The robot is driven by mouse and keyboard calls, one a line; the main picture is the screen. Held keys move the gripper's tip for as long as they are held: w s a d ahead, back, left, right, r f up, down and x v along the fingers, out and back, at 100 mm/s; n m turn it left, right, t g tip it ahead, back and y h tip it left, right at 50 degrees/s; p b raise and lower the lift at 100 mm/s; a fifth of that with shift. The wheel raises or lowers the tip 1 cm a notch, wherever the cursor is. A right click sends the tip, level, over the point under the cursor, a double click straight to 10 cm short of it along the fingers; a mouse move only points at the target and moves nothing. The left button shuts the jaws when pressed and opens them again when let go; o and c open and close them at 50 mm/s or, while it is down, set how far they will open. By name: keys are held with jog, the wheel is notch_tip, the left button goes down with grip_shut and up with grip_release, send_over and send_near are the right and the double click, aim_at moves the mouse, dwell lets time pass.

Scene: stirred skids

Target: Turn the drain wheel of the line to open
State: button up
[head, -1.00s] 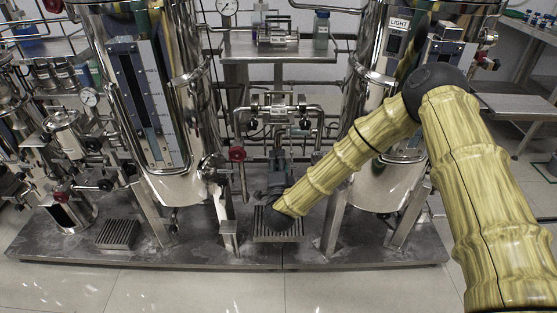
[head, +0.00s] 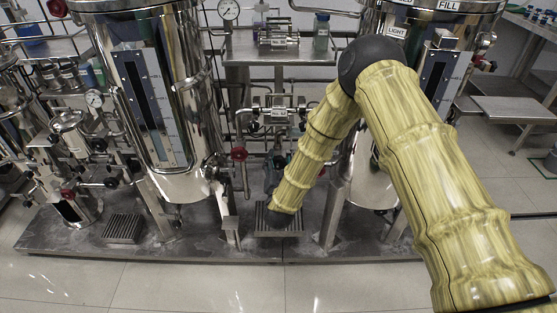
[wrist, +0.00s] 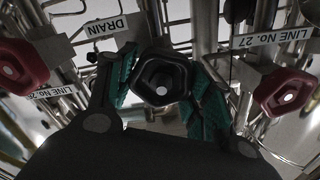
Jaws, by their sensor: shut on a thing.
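A black, roughly five-sided wheel (wrist: 163,78) with a pale hub sits at the centre of the wrist view. The DRAIN label (wrist: 107,27) is just to its upper left. My gripper (wrist: 163,88) has its teal-padded fingers on either side of the wheel and is shut on it. How far the wheel is turned cannot be told. In the head view my gripper is low between the two steel tanks, mostly hidden by my forearm, and the black wheel cannot be made out.
Red wheels flank the black one, one at left (wrist: 20,66) and one at right (wrist: 284,90). The right label (wrist: 272,39) reads LINE No. 27; the left label (wrist: 60,92) is partly hidden. Steel tanks stand left (head: 200,110) and right of my forearm. A grating (head: 265,225) lies below.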

jog(key=n+p, duration=0.1)
jog(key=n, duration=0.4)
jog(key=shift+a+n, duration=0.15)
jog(key=shift+n, duration=0.15)
dwell(0.4)
jog(key=o, duration=1.1)
jog(key=shift+c, duration=0.2)
jog(key=shift+s, duration=0.15)
jog(key=s, duration=1.1)
jog(key=shift+s, duration=0.4)
jog(key=shift+f, duration=0.1)
